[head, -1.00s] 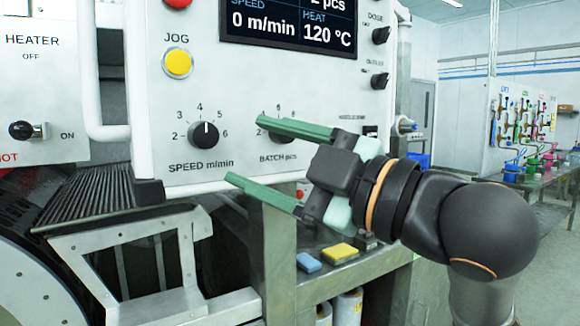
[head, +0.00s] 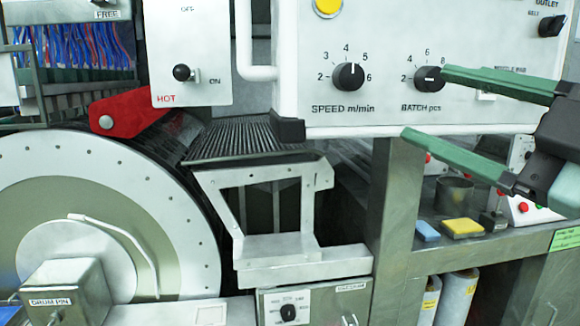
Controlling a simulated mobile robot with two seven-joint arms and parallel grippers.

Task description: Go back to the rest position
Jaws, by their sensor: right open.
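My right gripper (head: 423,103) reaches in from the right edge, in front of the control panel (head: 300,95). Its two green fingers are spread apart with nothing between them. The upper fingertip overlaps the batch knob (head: 429,79) in the picture; whether it touches the knob I cannot tell. The lower fingertip is below the panel's knobs, near its bottom edge. The speed knob (head: 348,76) is left of the gripper and clear of it. My left gripper is not in view.
A large drum (head: 180,222) fills the lower left, with a red lever (head: 128,110) above it. A metal bracket (head: 210,205) stands in the middle. A shelf at right holds a blue block (head: 426,231), a yellow block (head: 462,228) and a dark cup (head: 454,194).

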